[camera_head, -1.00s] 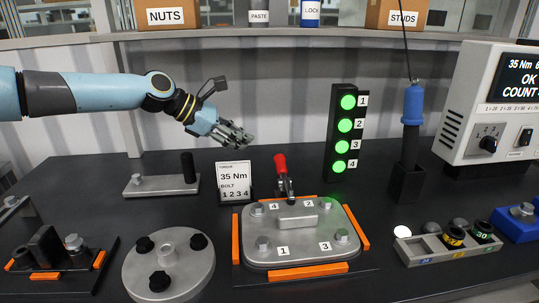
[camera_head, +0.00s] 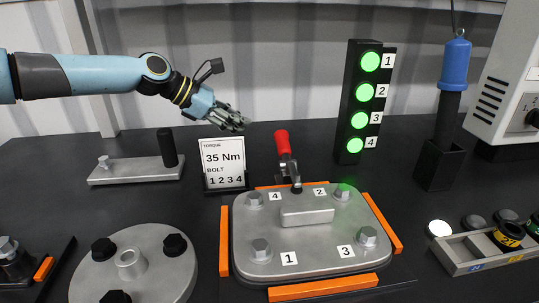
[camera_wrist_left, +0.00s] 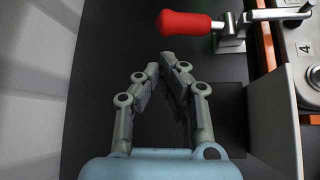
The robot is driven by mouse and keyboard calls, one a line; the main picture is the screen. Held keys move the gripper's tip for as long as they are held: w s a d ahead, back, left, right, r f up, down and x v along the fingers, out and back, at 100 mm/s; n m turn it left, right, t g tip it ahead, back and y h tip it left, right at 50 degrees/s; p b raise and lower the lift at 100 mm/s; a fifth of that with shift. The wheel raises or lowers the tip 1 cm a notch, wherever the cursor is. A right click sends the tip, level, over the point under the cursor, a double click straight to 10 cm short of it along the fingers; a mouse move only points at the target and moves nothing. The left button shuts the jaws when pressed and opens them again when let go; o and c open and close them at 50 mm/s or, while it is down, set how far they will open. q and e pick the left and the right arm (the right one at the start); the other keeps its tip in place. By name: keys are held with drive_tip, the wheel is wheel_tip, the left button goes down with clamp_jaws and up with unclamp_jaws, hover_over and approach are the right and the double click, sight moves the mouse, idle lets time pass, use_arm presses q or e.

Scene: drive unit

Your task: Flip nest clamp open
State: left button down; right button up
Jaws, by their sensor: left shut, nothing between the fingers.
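The nest clamp has a red handle (camera_head: 282,142) that stands up, leaning slightly, behind the grey cover plate (camera_head: 255,222). Its metal linkage (camera_head: 294,178) reaches the plate's rear edge. The plate sits in a nest with orange edge strips (camera_head: 322,287). My left gripper (camera_head: 246,122) is in the air behind the torque sign, to the left of the handle, shut and empty. In the left wrist view my left gripper (camera_wrist_left: 170,58) has its fingertips together, and the red handle (camera_wrist_left: 188,23) lies just beyond them, apart. My right gripper is not in view.
The torque sign (camera_head: 223,166) stands left of the clamp, close to my left gripper. A light tower (camera_head: 358,100) with four green lamps stands right behind the plate. A blue-handled tool (camera_head: 455,62) stands in a black holder at right. A round flange (camera_head: 95,270) lies front left.

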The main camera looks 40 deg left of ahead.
sight(270, 157)
use_arm(q)
wheel_tip(270, 157, down, 2)
drive_tip(key=shift+b, duration=0.6)
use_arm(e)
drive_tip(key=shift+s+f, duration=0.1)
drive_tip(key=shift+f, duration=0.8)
use_arm(q)
drive_tip(key=shift+w+d+f, duration=0.15)
drive_tip(key=shift+d, duration=0.05)
drive_tip(key=b+x, duration=0.3)
drive_tip(key=x, duration=0.6)
drive_tip(key=shift+w+f, duration=0.15)
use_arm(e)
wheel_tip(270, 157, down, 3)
